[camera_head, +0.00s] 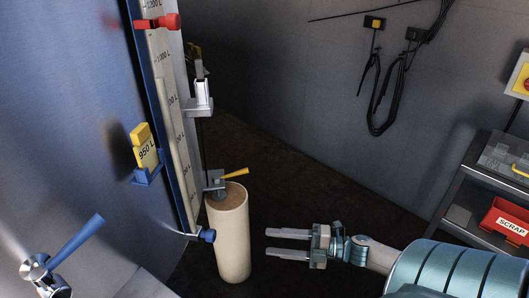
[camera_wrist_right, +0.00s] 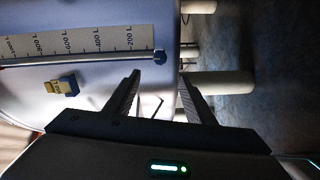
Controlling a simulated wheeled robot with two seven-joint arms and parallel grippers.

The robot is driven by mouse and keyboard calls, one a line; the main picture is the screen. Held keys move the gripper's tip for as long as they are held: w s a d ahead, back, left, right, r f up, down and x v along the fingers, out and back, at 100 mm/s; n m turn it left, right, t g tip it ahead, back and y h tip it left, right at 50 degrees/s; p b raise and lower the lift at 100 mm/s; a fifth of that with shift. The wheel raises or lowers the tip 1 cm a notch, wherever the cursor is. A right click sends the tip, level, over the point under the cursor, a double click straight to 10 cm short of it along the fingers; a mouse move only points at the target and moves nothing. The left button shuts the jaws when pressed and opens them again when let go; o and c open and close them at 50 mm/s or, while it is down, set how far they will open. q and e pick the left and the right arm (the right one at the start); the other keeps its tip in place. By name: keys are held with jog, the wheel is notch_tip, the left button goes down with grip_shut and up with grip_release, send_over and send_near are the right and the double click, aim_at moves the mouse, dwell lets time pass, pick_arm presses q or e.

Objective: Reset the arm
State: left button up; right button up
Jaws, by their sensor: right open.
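My right gripper (camera_head: 288,243) reaches in from the right in the head view, with its two fingers apart and nothing between them. It is to the right of a cream cylindrical post (camera_head: 232,240) and apart from it. In the right wrist view the two dark fingers (camera_wrist_right: 160,97) are spread, with the tank and its scale behind them. The large blue-grey tank (camera_head: 70,120) fills the left of the head view. My left gripper does not show in either view.
The tank bears a litre scale (camera_head: 165,60) with a red clamp (camera_head: 157,23), a yellow 950 L tag (camera_head: 144,146) and a blue-handled valve (camera_head: 75,246). A shelf with a red SCRAP bin (camera_head: 506,222) stands at the right. Black cables (camera_head: 385,95) hang on the back wall.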

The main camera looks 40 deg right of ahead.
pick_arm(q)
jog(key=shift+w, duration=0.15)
pick_arm(e)
jog(key=s+a+f+m+g+h+p, duration=0.15)
jog(key=f+m+h, duration=0.35)
jog(key=f+m, duration=0.5)
jog(key=s+a+f+m+h+p, duration=0.1)
jog(key=s+f+m+h+p, duration=0.3)
jog(key=f, duration=0.9)
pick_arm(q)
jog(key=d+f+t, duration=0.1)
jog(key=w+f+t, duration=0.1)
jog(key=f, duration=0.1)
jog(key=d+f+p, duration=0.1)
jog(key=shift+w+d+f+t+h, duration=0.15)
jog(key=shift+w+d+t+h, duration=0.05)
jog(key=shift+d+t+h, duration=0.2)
pick_arm(e)
jog(key=s+a+f+m+g, duration=0.3)
jog(key=s+a+f, duration=0.2)
jog(key=a+f, duration=0.2)
jog(key=s+a+f+m+g, duration=0.3)
jog(key=s+a+f, duration=0.3)
jog(key=a, duration=0.5)
jog(key=shift+a+f+m+g+h, duration=0.25)
jog(key=shift+f+m+g+h, duration=0.25)
jog(key=shift+m, duration=0.3)
